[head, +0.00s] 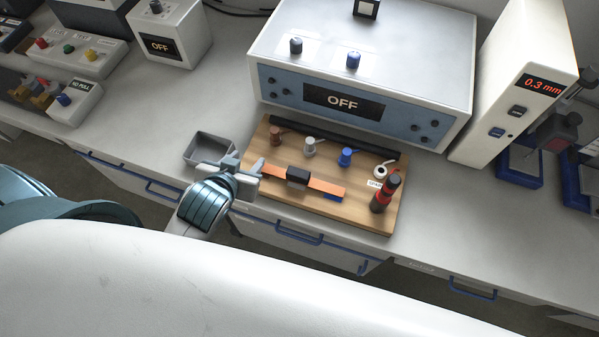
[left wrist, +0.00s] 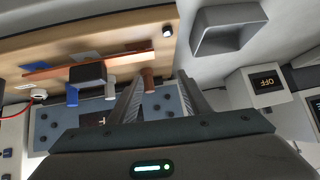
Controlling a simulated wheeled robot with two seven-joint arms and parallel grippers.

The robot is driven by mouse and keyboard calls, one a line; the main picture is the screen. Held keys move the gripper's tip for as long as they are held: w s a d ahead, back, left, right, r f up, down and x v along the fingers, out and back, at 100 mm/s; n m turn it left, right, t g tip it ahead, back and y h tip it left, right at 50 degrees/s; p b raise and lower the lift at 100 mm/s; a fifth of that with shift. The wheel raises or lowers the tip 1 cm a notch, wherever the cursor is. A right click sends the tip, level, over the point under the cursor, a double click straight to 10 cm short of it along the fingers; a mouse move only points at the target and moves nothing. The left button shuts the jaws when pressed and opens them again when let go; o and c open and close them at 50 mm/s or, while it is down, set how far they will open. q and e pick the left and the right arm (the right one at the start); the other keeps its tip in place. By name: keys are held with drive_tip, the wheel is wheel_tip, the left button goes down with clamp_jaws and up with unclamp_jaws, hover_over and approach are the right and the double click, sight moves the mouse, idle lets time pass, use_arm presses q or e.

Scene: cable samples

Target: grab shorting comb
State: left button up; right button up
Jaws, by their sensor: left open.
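The shorting comb appears to be the flat copper-orange bar (head: 326,186) with a black block (head: 297,176) around its middle. It lies on a wooden board (head: 350,213) in front of the large OFF instrument. The left wrist view also shows the copper-orange bar (left wrist: 125,56) and its black block (left wrist: 88,73), left of the fingers. My left gripper (head: 246,165) is open over the board's left edge, just left of the bar's near end. Its two fingers (left wrist: 158,85) show apart with nothing held between them. My right gripper is out of view.
A copper, a white and a blue post (head: 346,157) stand behind the bar. A red-black tool (head: 385,193) stands upright at the board's right. A grey open tray (head: 207,148) sits left of the board. The large OFF instrument (head: 440,115) is behind.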

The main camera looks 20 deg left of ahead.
use_arm(q)
drive_tip(key=w+d+r+t+h, duration=0.1)
drive_tip(key=w+d+r+t, duration=0.1)
drive_tip(key=w+r+t, duration=0.6)
drive_tip(key=w+d+r+t+h, duration=0.2)
drive_tip(key=w+r, duration=0.2)
drive_tip(key=r, duration=0.9)
drive_tip(key=s+d+r+m+t+h, duration=0.1)
drive_tip(key=d+r+m+h, duration=0.5)
drive_tip(key=d+r+h, duration=0.4)
drive_tip(key=s+d+r+m+g+h, duration=0.4)
drive_tip(key=s+d+m+g+h, duration=0.15)
drive_tip(key=m+g+h, duration=0.4)
drive_tip(key=s+d+f+m+g+y, duration=0.3)
drive_tip(key=s+f+m+g+y, duration=0.4)
drive_tip(key=f+g, duration=0.45)
drive_tip(key=w+a+f+n+y, duration=0.2)
drive_tip(key=a+f+y, duration=0.3)
drive_tip(key=a, duration=0.3)
drive_tip(key=w+a+f+n+y, duration=0.2)
drive_tip(key=a+f+y, duration=0.3)
drive_tip(key=a, duration=0.3)
drive_tip(key=shift+w+a+f, duration=0.2)
drive_tip(key=shift+w+f, duration=0.25)
drive_tip(key=shift+f, duration=0.1)
